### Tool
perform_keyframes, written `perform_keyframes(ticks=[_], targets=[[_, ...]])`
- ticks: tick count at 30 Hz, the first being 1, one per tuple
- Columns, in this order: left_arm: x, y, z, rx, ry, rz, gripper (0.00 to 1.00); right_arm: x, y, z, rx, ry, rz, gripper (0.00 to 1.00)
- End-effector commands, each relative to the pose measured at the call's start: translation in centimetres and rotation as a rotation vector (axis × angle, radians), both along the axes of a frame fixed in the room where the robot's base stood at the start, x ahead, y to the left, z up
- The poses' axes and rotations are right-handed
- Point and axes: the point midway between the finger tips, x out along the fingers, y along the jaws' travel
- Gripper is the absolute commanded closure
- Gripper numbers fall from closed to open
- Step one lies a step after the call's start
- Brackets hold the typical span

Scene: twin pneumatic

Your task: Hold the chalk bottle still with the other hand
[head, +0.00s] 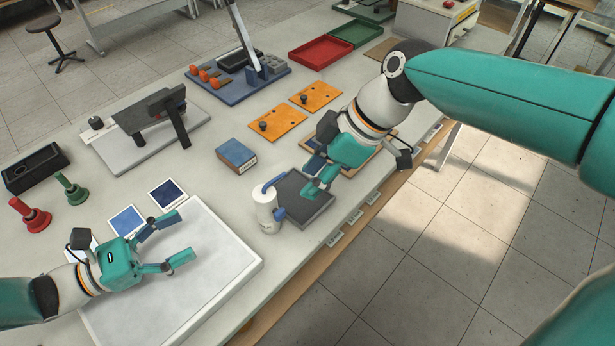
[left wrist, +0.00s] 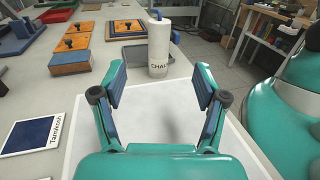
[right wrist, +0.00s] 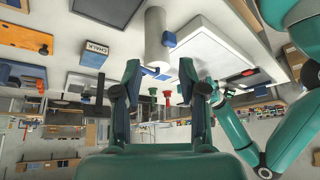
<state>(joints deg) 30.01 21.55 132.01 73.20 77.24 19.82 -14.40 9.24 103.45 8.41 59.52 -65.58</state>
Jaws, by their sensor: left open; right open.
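The chalk bottle (head: 267,213) is white with a blue spout on top and stands upright on the table beside a dark grey tray. It also shows in the left wrist view (left wrist: 158,48), with dark lettering, beyond the fingers. My left gripper (head: 178,238) is open and empty over the white board, to the left of the bottle and apart from it. My right gripper (head: 315,185) is open, to the right of the bottle above the dark tray. In the right wrist view the bottle (right wrist: 156,35) lies ahead of the open fingers, with no visible contact.
The dark tray (head: 318,211) and the raised-edge white board (head: 190,315) flank the bottle. A blue box (head: 236,154) stands behind it. Two orange boards (head: 276,124) with black knobs lie further back. A green (head: 70,188) and a red (head: 31,214) stamp-like object stand left.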

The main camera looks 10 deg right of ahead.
Motion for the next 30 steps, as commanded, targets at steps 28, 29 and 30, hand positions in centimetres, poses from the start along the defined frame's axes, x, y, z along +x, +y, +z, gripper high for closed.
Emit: perform_keyframes(ticks=[28,29,30], targets=[[4.4,-12.8,0.0,0.0,0.0,-0.004,0.27,-1.2,1.0,0.4,-0.021,-0.02,0.095,0.58],[4.5,-13.3,0.0,0.0,-0.001,-0.004,0.27,-1.1,1.0,0.4,-0.021,-0.02,0.095,0.58],[4.8,-13.8,0.0,-0.001,-0.001,-0.002,0.27,-1.1,1.0,0.4,-0.021,-0.02,0.095,0.58]])
